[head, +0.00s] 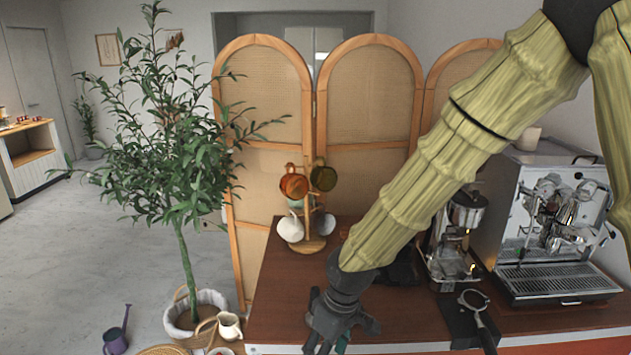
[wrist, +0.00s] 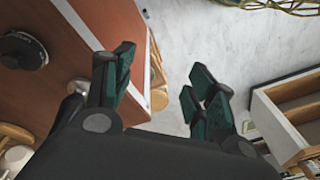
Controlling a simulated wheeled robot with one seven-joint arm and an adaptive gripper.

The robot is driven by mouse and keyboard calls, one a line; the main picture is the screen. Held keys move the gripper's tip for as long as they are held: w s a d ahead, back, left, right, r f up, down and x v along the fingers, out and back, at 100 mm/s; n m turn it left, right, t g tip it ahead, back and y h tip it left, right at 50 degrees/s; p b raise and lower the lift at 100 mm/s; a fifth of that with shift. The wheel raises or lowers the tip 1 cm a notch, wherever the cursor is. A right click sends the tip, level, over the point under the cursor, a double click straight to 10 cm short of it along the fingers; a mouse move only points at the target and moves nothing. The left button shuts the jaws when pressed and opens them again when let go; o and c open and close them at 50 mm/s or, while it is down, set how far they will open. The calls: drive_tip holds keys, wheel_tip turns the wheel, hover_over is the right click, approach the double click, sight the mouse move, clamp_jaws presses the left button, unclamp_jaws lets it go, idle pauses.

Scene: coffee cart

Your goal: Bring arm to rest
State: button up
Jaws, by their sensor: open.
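My gripper (head: 326,342) hangs at the end of my arm, near the front edge of the wooden counter (head: 283,290) in the head view. In the wrist view my gripper (wrist: 160,95) has its two dark green fingers spread wide apart, with nothing between them. Pale floor and the counter's edge show behind the gap. My arm slants down from the upper right to the lower middle of the head view. It hides part of the counter and of the things at its back.
A mug tree (head: 312,243) with several mugs stands at the counter's back left. An espresso machine (head: 555,225), a grinder (head: 458,235) and a portafilter (head: 478,312) are to the right. A potted plant (head: 185,200) stands left of the counter. Open floor (head: 70,250) lies farther left.

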drive_tip(key=s+d+f+m, duration=0.35)
drive_tip(key=s+f, duration=0.25)
drive_tip(key=f, duration=0.5)
drive_tip(key=s+d+f+m, duration=0.3)
drive_tip(key=s+d+f, duration=0.15)
drive_tip(key=f, duration=0.65)
drive_tip(key=s+d+f+m+h, duration=0.1)
drive_tip(key=s+d+f+m, duration=0.1)
drive_tip(key=s+d+f, duration=0.3)
drive_tip(key=s+d+f+m+h, duration=0.1)
drive_tip(key=s+d+f, duration=0.4)
drive_tip(key=s, duration=0.5)
drive_tip(key=shift+s+d+f+m, duration=0.2)
drive_tip(key=shift+s+d+m, duration=0.2)
drive_tip(key=shift+d, duration=0.65)
